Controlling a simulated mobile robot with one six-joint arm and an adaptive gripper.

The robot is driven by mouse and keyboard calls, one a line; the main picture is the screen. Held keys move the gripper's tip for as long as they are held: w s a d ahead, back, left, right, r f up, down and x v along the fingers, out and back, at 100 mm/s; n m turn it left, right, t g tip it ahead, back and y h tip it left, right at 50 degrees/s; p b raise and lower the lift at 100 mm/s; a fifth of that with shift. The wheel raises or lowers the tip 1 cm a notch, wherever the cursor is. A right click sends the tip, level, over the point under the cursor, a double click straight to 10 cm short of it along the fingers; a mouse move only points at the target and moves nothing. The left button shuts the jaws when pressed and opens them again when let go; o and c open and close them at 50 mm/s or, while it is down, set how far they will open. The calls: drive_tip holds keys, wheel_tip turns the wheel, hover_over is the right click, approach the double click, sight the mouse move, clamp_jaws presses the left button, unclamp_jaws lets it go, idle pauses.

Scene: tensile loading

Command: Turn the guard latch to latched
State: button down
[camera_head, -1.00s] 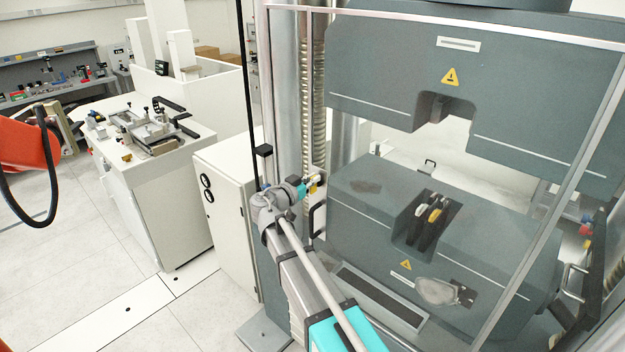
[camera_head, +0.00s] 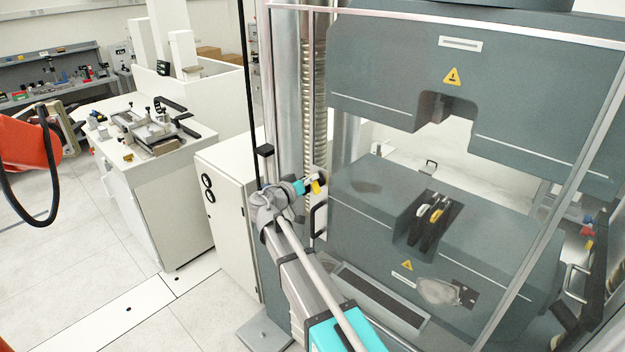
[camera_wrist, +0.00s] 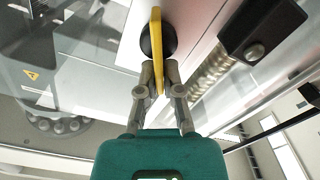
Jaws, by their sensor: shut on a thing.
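The guard latch is a yellow lever with a dark round hub (camera_wrist: 156,40), seen in the wrist view with the lever standing along the picture's vertical. My gripper (camera_wrist: 160,88) is shut on the lever's near end, one finger on each side. In the head view the yellow latch (camera_head: 316,187) shows small at the left edge of the guard frame, with my gripper (camera_head: 306,186) at it. The latch's far side and its base are partly hidden by my gripper in the head view.
The clear guard with its metal frame (camera_head: 575,180) stands before the grey testing machine (camera_head: 380,65). A black door handle (camera_head: 317,220) sits just below the latch. A white cabinet (camera_head: 228,200) stands to the left. In the wrist view a black block (camera_wrist: 262,32) is close by.

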drive_tip(key=n, duration=0.4)
drive_tip(key=f+n+b, duration=0.1)
drive_tip(key=n, duration=0.3)
drive_tip(key=a+f+n+b, duration=0.1)
drive_tip(key=n, duration=0.3)
drive_tip(key=shift+w, duration=0.4)
drive_tip(key=shift+n, duration=0.3)
drive_tip(key=c, duration=0.8)
unclamp_jaws()
drive_tip(key=v, duration=1.2)
